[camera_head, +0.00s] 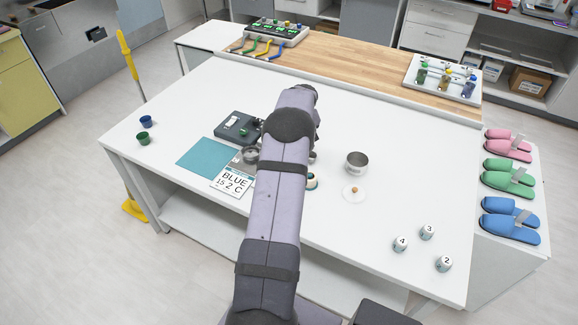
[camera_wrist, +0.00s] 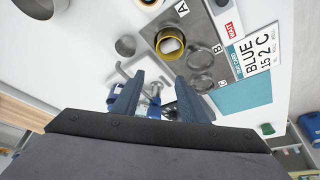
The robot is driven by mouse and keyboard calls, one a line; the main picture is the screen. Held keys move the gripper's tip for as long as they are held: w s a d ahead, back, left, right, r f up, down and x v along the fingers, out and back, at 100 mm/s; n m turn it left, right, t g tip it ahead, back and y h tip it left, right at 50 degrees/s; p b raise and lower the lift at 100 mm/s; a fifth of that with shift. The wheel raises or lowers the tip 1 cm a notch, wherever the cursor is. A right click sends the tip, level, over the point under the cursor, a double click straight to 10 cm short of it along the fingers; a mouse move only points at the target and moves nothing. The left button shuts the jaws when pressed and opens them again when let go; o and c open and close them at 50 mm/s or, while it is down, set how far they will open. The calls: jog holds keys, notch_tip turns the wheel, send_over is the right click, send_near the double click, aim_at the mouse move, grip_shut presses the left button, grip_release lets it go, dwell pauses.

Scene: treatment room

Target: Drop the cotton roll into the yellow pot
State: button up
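The yellow pot (camera_wrist: 161,34) stands at the mark A end of a grey board in the wrist view. A white piece that looks like the cotton roll (camera_wrist: 171,46) lies inside it, below the rim. My gripper (camera_wrist: 157,92) is open, its two dark blue fingers apart on either side of the lower middle of the picture. The pot lies beyond the fingertips. A metal and blue item shows between and behind the fingers; I cannot tell that it is touched. In the head view my arm hides my gripper and the yellow pot.
The grey board (camera_wrist: 208,38) also carries metal rings near B and C. A teal mat (camera_head: 207,157) and a BLUE 15 2 C card (camera_head: 233,180) lie beside it. A metal pot (camera_head: 357,162) and several numbered white pots stand right.

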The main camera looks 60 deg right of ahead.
jog(key=b+v, duration=0.2)
jog(key=v, duration=0.4)
jog(key=shift+r, duration=0.2)
jog(key=shift+s, duration=0.1)
dwell(0.3)
